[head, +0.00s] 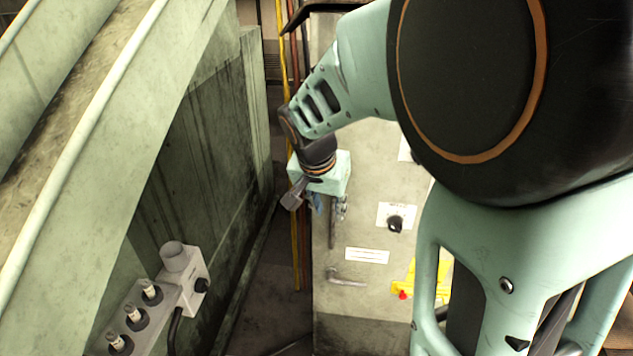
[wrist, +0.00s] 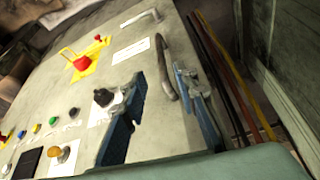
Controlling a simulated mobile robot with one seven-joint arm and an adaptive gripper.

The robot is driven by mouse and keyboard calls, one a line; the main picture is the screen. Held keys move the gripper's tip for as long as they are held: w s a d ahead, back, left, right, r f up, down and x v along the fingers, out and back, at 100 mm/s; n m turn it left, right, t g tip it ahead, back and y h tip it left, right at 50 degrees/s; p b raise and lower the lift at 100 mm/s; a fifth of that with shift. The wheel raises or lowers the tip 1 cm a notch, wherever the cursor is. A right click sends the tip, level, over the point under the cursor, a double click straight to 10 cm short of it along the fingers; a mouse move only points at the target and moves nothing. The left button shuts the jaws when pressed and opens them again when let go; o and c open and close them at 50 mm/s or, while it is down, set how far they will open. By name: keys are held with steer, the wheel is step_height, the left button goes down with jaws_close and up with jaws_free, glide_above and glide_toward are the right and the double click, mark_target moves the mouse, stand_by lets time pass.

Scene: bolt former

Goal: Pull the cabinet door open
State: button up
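The cabinet (head: 375,300) is a worn grey-beige panel in the middle of the head view. It also fills much of the wrist view (wrist: 60,105). No gap shows along its door. A dark vertical bar handle (head: 332,230) sits near its left edge, and the curved bar shows in the wrist view (wrist: 164,65). My gripper (head: 328,205) is at the upper part of this bar. In the wrist view its blue fingers (wrist: 160,80) are spread, with the bar appearing between them. I cannot tell whether either finger touches it.
A lever handle (head: 345,278) is lower on the cabinet. A black knob (head: 395,223) and a yellow-backed red switch (head: 403,295) are to the right. Yellow and red cables (head: 296,240) run along the left edge. A green machine wall (head: 200,160) stands left of a narrow gap.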

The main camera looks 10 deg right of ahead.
mark_target(332, 225)
steer(key=b+x, duration=0.1)
steer(key=x, duration=0.9)
steer(key=shift+w+f, duration=0.2)
steer(key=shift+f, duration=0.15)
jaws_close()
